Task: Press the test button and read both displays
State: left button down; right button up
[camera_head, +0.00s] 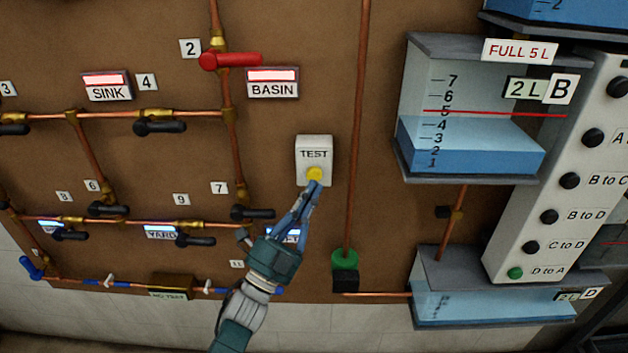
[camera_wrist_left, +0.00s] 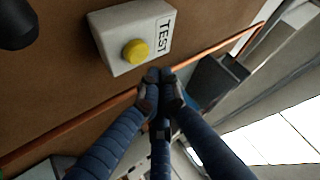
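The white TEST box (camera_head: 313,153) with a round yellow button (camera_head: 314,173) is on the brown board; the button also shows in the wrist view (camera_wrist_left: 135,51). My left gripper (camera_head: 312,187) has its fingertips just below the button in the head view. In the wrist view its fingers (camera_wrist_left: 160,76) meet, hold nothing, and appear apart from the button. The SINK sign (camera_head: 107,79) and BASIN sign (camera_head: 272,76) each have a bright pale window edged in red; no reading is legible. The YARD sign (camera_head: 161,228) has a bluish window. My right gripper is out of view.
Copper pipes with black levers and a red lever (camera_head: 230,60) cross the board. A vertical pipe (camera_head: 357,130) runs right of the TEST box, with a green knob (camera_head: 344,260) below. Water tanks and a white button panel (camera_head: 540,220) stand at the right.

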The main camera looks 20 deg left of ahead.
pick_arm(q)
jog(key=shift+w+a, duration=0.15)
jog(key=shift+w, duration=0.45)
dwell(1.0)
jog(key=shift+w+a+b, duration=0.15)
jog(key=shift+w+b, duration=0.2)
jog(key=shift+w, duration=0.05)
jog(key=shift+w+a, duration=0.1)
jog(key=shift+w, duration=0.3)
dwell(0.7)
jog(key=shift+s, duration=0.1)
dwell(0.3)
jog(key=shift+s+d, duration=0.25)
jog(key=shift+s, duration=0.5)
